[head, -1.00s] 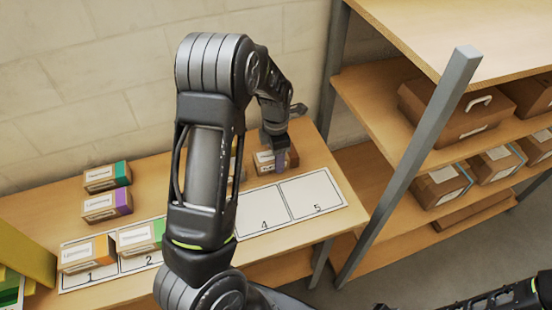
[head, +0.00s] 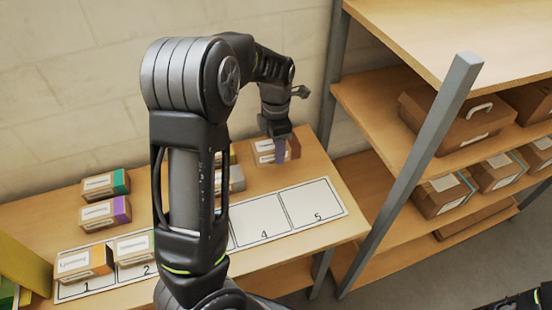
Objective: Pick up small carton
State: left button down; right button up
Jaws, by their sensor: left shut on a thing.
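My left gripper (head: 277,133) is over the back right of the table, jaws down. It is shut on a small carton (head: 264,154), which is brown with a white label and a purple band. The carton appears slightly above the table, behind numbered spaces 4 and 5. My fingers cover part of it. My right gripper is not in view; only a dark part of my right arm shows at the lower right corner.
The numbered mat (head: 328,214) has spaces 4 and 5 empty. Cartons stand on spaces 1 (head: 77,265) and 2 (head: 134,248). Green-banded (head: 101,187) and purple-banded (head: 101,215) cartons stand behind. My left arm hides the middle. A shelf post (head: 410,180) rises at right.

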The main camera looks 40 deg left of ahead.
pick_arm(q)
jog(key=shift+r, duration=0.95)
